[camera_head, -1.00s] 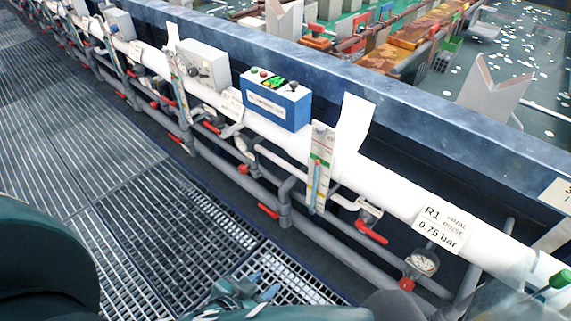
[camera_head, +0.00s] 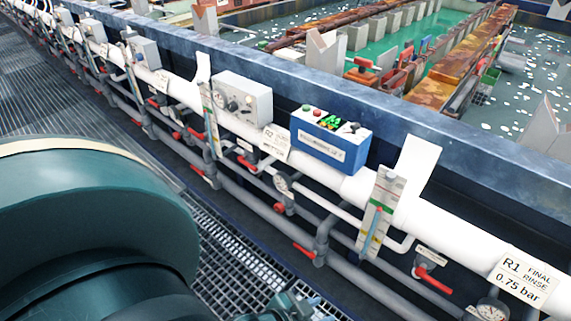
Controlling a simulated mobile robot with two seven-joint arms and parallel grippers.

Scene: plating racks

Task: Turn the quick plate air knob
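No label that I can read says quick plate air, so I cannot tell which control is the named knob. A grey box (camera_head: 255,94) on the white pipe carries a round dial and a small dark knob (camera_head: 232,106). A blue box (camera_head: 327,147) to its right has a red button, a green display and a dark knob (camera_head: 355,127) on top. My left gripper (camera_head: 312,301) shows partly at the bottom edge, over the grating, apart from both boxes; its finger opening is unclear. My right gripper is not in view.
Grey pipes with several red valve levers (camera_head: 304,251) run below the white pipe (camera_head: 465,232). An R1 final rinse sign (camera_head: 520,282) hangs at lower right. Behind is a blue tank wall (camera_head: 290,72). My large teal arm link covers the lower left. Grating floor (camera_head: 35,100) lies at left.

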